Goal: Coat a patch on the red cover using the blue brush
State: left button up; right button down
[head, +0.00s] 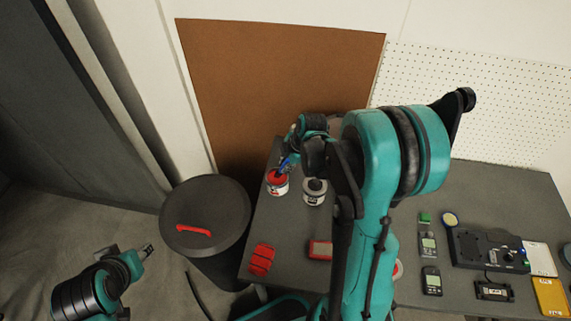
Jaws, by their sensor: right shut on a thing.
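My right gripper (292,146) is at the far left part of the table, partly hidden by my own arm. It is shut on the blue brush (284,165), which points down at the can of red paint (277,188). I cannot tell whether the bristles touch the paint. A red ribbed piece, which looks like the red cover (261,259), lies flat near the table's front left edge, well apart from the brush. My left gripper (147,251) is off the table at the lower left, empty; its jaw opening is too small to judge.
A can with a grey top (314,192) stands beside the red paint. A red-framed box (320,250) lies near the cover. A dark round bin (205,207) with a red handle stands left of the table. Meters and a black device (488,249) fill the right side.

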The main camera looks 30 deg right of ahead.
jog(key=shift+r, duration=0.1)
jog(key=shift+r+p, duration=2.7)
jog(key=shift+r, duration=0.75)
jog(key=shift+f, duration=0.1)
